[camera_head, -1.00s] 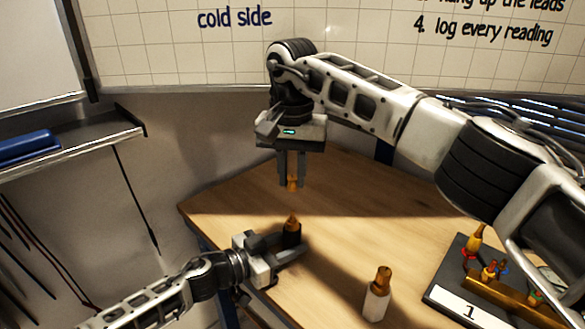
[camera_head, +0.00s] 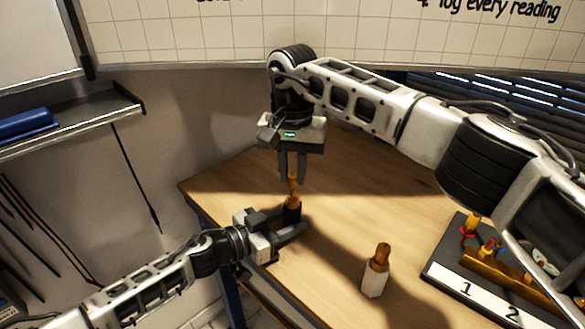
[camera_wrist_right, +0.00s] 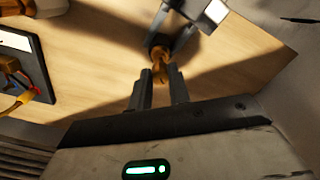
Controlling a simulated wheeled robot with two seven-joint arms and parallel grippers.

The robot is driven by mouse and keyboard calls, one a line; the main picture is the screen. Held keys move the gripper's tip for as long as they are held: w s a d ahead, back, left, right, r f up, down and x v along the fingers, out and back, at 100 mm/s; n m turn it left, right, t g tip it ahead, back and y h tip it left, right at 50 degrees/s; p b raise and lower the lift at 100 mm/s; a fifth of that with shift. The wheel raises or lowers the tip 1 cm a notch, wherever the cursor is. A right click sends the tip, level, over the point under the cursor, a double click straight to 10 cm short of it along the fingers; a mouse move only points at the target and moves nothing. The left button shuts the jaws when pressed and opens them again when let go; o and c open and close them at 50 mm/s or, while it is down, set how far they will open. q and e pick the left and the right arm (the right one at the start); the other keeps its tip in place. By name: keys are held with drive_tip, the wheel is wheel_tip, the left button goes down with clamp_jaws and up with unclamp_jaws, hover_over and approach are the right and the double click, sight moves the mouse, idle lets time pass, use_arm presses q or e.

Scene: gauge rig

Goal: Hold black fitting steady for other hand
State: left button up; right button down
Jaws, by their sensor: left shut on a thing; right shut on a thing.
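The black fitting (camera_head: 292,214) stands upright near the table's left edge, with a brass top (camera_head: 293,202). My left gripper (camera_head: 288,222) is shut around its black body from the left. My right gripper (camera_head: 292,180) points straight down above it, shut on a small brass piece (camera_head: 292,187). The lower end of that piece is at the fitting's brass top; I cannot tell whether they touch. In the right wrist view the brass piece (camera_wrist_right: 160,72) lines up with the fitting, which is partly hidden behind it, and the left gripper's fingers reach in beside it.
A white fitting with a brass top (camera_head: 375,279) stands on the wooden table (camera_head: 340,220) to the right. A dark numbered rack (camera_head: 447,268) with brass parts and coloured rings is at the far right. Bare table lies between. A shelf (camera_head: 80,140) hangs at the left wall.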

drive_tip(key=shift+f, duration=0.35)
idle(0.6)
drive_tip(key=shift+f, duration=0.75)
drive_tip(key=shift+f, duration=0.25)
idle(0.9)
drive_tip(key=m, duration=0.5)
drive_tip(key=shift+m, duration=0.3)
drive_tip(key=m, duration=0.5)
drive_tip(key=shift+f, duration=0.1)
